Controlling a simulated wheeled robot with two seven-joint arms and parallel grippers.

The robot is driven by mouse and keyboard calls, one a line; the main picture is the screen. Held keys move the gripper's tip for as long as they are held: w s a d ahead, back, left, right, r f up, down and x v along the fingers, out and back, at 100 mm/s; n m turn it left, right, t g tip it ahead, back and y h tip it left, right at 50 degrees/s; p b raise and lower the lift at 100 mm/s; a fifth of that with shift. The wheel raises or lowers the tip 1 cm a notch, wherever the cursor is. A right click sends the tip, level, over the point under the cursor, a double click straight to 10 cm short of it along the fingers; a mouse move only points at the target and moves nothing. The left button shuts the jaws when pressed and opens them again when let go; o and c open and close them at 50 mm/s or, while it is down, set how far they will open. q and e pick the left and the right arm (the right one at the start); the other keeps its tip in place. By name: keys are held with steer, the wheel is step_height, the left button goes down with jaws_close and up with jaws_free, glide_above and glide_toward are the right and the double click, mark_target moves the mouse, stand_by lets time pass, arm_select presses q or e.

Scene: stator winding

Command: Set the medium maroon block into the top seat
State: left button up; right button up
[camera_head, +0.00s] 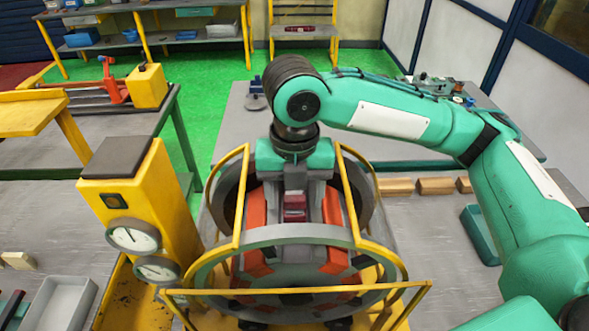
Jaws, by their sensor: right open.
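The maroon block (295,204) stands at the top middle of the round grey stator (290,236), between orange side pieces. My right gripper (295,188) points down from above, right over the block, and its jaws are open. The gripper body hides the upper part of the block and most of the top seat. I cannot tell whether the block is fully down in the seat or whether the fingers touch it. My left gripper is not in view.
A yellow guard frame (295,291) surrounds the stator. A yellow gauge post (138,190) stands close on the left. Tan blocks (436,186) and a green tray (480,232) lie on the right of the grey table. A pale tray (58,304) is at the lower left.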

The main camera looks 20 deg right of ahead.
step_height(320, 180, up, 13)
steer(key=b, duration=0.2)
steer(key=shift+r, duration=0.15)
stand_by(1.5)
